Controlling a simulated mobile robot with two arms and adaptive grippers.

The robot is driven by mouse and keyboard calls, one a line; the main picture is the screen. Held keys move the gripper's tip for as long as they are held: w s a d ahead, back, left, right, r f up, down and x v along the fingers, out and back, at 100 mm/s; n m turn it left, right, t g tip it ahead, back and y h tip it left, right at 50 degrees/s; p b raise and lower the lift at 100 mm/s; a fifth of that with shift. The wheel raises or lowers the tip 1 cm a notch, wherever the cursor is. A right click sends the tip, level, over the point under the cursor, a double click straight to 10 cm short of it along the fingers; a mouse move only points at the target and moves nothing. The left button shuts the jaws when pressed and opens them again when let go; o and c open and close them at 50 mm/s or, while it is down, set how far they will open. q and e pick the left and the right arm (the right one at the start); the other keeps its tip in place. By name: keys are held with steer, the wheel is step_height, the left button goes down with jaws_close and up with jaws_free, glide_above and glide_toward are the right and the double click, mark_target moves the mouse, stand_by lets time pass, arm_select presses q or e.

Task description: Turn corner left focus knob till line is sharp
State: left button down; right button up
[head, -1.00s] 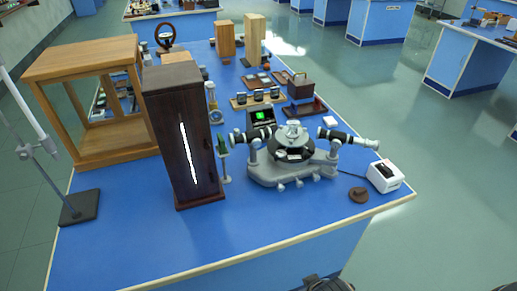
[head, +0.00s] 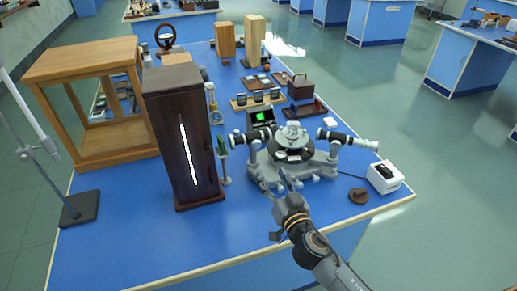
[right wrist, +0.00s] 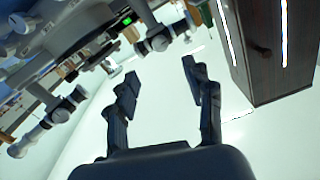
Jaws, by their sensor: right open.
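The spectrometer (head: 292,158) stands near the right front of the blue bench, with a dark-and-white tube on each side. Its left tube (head: 252,137) points toward the dark wooden cabinet (head: 180,130), whose front shows a bright white vertical line (head: 189,155). My right gripper (head: 281,192) is open and empty just in front of the spectrometer's base. In the right wrist view, the gripper fingers (right wrist: 160,72) are spread apart, and a spectrometer tube with small round knobs (right wrist: 157,42) lies beyond the tips, not between them. I cannot tell which knob is the focus knob. My left gripper is out of view.
A wooden glass-sided case (head: 85,155) stands at the left. A small white box (head: 384,177) and a brown round object (head: 359,195) lie right of the spectrometer. A dark box with a green display (head: 262,117) stands behind it. The front bench surface is clear.

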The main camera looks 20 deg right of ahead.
mark_target(257, 147)
steer(key=w+p, duration=0.1)
steer(key=w, duration=1.1)
steer(key=shift+w+a+p, duration=0.2)
steer(key=shift+w+p, duration=0.15)
jaws_close()
